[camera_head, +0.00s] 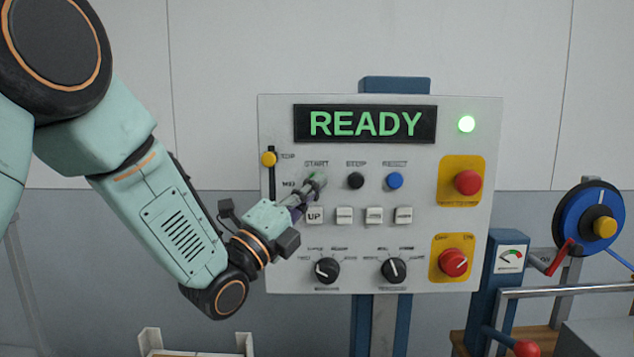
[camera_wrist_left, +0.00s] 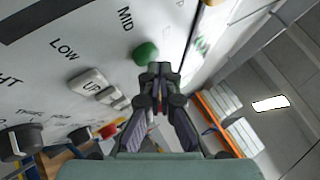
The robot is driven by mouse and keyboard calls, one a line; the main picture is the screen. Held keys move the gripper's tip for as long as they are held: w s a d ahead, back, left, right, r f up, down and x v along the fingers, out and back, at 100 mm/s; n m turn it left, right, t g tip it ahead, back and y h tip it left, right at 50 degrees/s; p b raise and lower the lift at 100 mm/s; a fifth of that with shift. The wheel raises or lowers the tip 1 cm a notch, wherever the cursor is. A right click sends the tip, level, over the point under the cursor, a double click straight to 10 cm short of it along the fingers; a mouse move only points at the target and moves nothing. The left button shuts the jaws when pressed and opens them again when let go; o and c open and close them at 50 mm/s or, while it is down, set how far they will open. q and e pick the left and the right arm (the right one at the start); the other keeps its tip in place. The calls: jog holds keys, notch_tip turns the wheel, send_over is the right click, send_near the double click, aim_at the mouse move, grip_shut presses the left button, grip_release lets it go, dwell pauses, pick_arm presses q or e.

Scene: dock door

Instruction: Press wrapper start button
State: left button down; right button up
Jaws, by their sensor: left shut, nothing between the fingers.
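The wrapper control panel (camera_head: 340,246) is a white upright board with a display reading READY in green. The green start button (camera_head: 319,179) sits under the START label and is partly covered by my left gripper (camera_head: 309,190). In the left wrist view the green button (camera_wrist_left: 146,53) shows just beyond and left of the tips of my left gripper (camera_wrist_left: 160,70). The fingers are shut with nothing between them and point at the panel. I cannot tell whether the tips touch the button. My right gripper is not in view.
Beside START are a black stop button (camera_head: 355,180) and a blue reset button (camera_head: 395,180). White keys, including UP (camera_head: 314,215), lie just below. A red mushroom button (camera_head: 467,182) and a lit green lamp (camera_head: 466,124) are at right. A yellow slider knob (camera_head: 268,159) is left.

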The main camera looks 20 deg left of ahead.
pick_arm(q)
jog(key=shift+w+a, duration=0.15)
jog(key=shift+w, duration=0.35)
dwell(0.4)
jog(key=shift+s, duration=0.15)
jog(key=shift+s+d+b, duration=0.2)
jog(key=shift+s+b, duration=0.3)
jog(key=shift+s, duration=0.3)
